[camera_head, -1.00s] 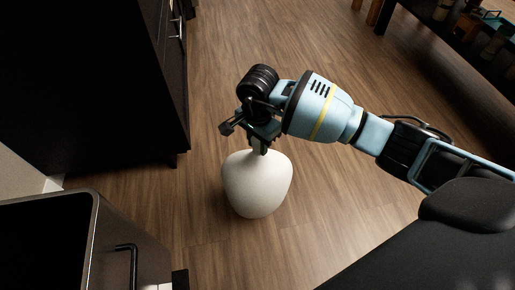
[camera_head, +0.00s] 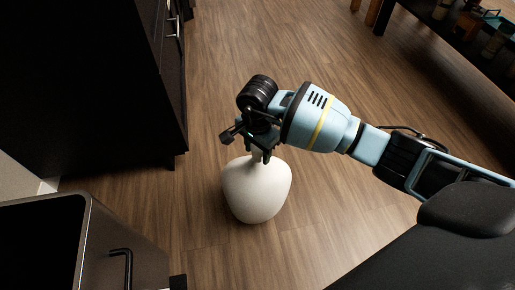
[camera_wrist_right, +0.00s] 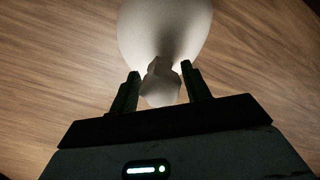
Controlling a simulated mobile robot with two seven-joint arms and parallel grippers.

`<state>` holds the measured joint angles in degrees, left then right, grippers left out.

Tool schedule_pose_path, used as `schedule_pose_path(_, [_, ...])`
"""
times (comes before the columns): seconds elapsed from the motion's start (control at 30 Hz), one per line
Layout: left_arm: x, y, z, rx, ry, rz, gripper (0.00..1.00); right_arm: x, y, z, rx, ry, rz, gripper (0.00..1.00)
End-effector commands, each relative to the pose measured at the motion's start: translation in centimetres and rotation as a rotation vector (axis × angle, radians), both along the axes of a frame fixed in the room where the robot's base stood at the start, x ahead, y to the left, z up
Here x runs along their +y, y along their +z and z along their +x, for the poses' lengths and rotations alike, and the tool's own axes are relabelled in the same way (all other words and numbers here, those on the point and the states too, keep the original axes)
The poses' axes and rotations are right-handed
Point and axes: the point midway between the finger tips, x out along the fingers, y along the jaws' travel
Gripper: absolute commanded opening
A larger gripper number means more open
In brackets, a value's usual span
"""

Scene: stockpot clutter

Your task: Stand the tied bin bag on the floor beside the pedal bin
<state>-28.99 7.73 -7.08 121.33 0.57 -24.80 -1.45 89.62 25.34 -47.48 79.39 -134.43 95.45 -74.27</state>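The tied bin bag (camera_head: 257,192) is white and rounded, with a narrow neck at the top. It stands upright and appears to rest on the wood floor, to the right of the pedal bin (camera_head: 140,262) with a gap between them. My right gripper (camera_head: 262,156) is above the bag, pointing down. In the right wrist view the gripper (camera_wrist_right: 160,74) has its fingers apart on either side of the bag's neck (camera_wrist_right: 161,84), with slim gaps showing. The bag's body (camera_wrist_right: 165,28) extends beyond the fingertips. My left gripper is out of view.
A dark cabinet (camera_head: 90,85) fills the upper left. A dark shelf (camera_head: 465,45) with several items stands at the upper right. The floor (camera_head: 320,210) between the bag and my body is clear, as is the floor behind it.

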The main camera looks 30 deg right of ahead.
Motion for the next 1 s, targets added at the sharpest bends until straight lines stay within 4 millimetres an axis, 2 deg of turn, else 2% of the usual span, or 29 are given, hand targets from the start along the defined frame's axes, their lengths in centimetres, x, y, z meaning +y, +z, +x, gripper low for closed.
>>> schedule_pose_path(0.3, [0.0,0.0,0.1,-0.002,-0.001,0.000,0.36,0.0,0.1,0.0,0.000,0.000,0.000,0.51])
schedule_pose_path(0.43, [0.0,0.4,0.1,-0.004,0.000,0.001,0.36,0.0,1.1,0.0,-0.001,0.000,-0.001,0.51])
schedule_pose_path(0.57, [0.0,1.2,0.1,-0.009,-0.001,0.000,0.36,0.0,3.3,0.1,-0.006,0.000,-0.001,0.51])
schedule_pose_path(0.8, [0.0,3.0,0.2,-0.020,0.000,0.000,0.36,-0.1,8.3,0.1,-0.005,-0.001,-0.001,0.51])
schedule_pose_path(1.0, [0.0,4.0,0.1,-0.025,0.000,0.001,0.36,0.0,11.2,0.0,-0.003,0.000,-0.001,0.51])
